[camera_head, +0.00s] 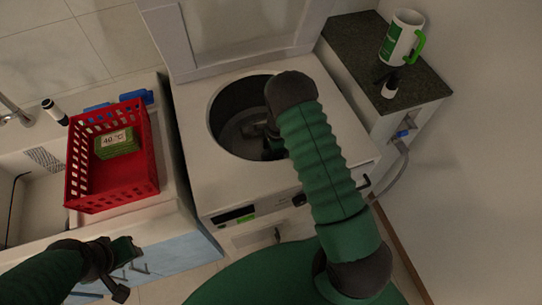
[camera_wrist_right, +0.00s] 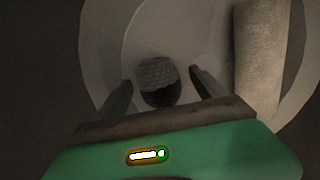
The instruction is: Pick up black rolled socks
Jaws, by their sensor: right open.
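The black rolled socks (camera_wrist_right: 158,73) show in the right wrist view as a dark, ribbed roll with a black hollow at its near side. They lie inside the drum, between my right gripper's fingertips (camera_wrist_right: 160,82). The fingers are apart, one on each side, with a visible gap to the roll. In the head view my right gripper (camera_head: 268,142) reaches down into the washing machine's round opening, partly hidden by my arm; the socks cannot be made out there. My left gripper (camera_head: 118,268) is at the lower left, in front of the counter, with its jaw opening unclear.
The washing machine (camera_head: 203,188) has its lid raised. A pale, rough roll or column (camera_wrist_right: 260,60) stands right of the socks. A red basket (camera_head: 110,203) holding a green box (camera_head: 116,145) sits on the left counter. A mug (camera_head: 401,38) stands on the dark right counter.

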